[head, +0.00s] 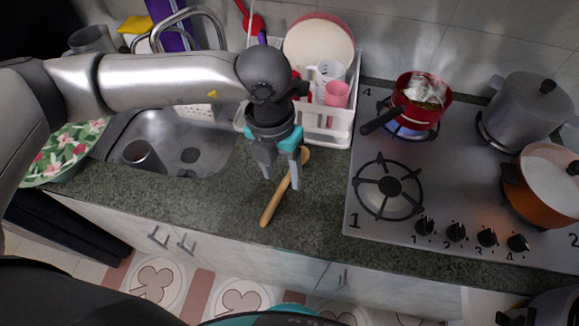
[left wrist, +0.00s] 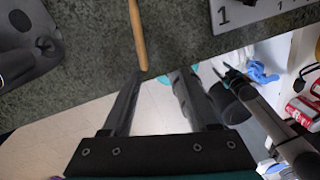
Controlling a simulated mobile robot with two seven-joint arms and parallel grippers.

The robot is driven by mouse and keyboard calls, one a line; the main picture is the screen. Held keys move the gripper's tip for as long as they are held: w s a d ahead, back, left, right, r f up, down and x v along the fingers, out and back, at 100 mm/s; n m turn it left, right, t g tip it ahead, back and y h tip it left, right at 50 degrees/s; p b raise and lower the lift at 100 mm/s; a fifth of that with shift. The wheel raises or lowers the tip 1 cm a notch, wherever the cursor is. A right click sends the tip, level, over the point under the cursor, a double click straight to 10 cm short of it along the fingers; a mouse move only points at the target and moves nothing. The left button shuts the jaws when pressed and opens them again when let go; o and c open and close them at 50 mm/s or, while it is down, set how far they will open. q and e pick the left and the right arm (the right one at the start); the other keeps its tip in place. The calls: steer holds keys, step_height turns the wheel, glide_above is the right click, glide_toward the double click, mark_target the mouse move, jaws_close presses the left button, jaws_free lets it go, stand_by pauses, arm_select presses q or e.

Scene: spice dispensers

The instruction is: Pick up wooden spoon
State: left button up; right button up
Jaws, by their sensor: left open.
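The wooden spoon (head: 272,207) lies on the dark green speckled counter between the sink and the stove, its bowl end towards the dish rack and its handle towards the front edge. My left gripper (head: 281,182) is open, pointing down over the spoon, with fingers apart and nothing between them. One finger hides part of the spoon near its bowl. In the left wrist view the spoon's handle (left wrist: 138,38) shows beyond the open fingers (left wrist: 157,82), nearer the left one; its bowl end is out of frame.
A white dish rack (head: 340,128) with plates and cups stands behind the spoon. The stove (head: 362,222) with a red pan (head: 421,112) and pots is right. The sink (head: 215,160) and a floral bowl (head: 60,150) are left. The counter around the handle is clear.

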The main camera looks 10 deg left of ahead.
arm_select(q)
steer(key=w+a, duration=0.1)
steer(key=a, duration=0.1)
steer(key=y, duration=0.1)
glide_above(275, 199)
steer(key=f, duration=0.6)
steer(key=s+f, duration=0.1)
steer(key=f, duration=0.2)
steer(key=shift+f, duration=0.35)
steer(key=shift+w+f+p, duration=0.2)
steer(key=shift+w+f, duration=0.05)
steer(key=shift+f, duration=1.1)
steer(key=shift+w+f+p, duration=0.15)
steer(key=shift+w+f, duration=0.05)
steer(key=shift+f, duration=1.15)
jaws_close()
